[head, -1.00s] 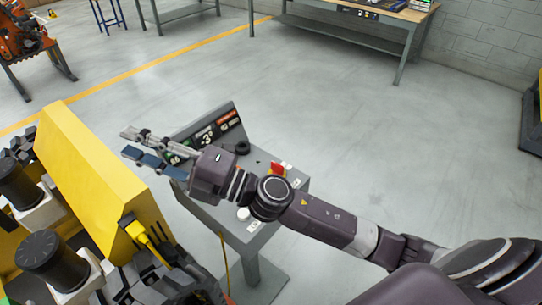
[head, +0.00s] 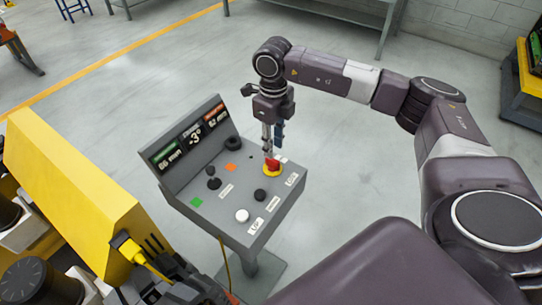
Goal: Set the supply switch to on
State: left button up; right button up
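The grey control console (head: 225,205) stands on a pedestal in the middle of the head view. My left gripper is not in view.
The panel also bears a black joystick (head: 213,183), a white knob (head: 242,215), a black knob (head: 260,195), a green button (head: 196,202) and an orange one (head: 231,168). A yellow machine (head: 75,195) stands close on the left.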

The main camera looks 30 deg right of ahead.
aim_at(273, 159)
notch_tip(273, 159, down, 5)
jog(key=shift+a+f+p, duration=0.1)
jog(key=shift+p, duration=0.7)
jog(key=shift+f, duration=0.55)
jog(key=shift+c, duration=0.3)
grip_shut()
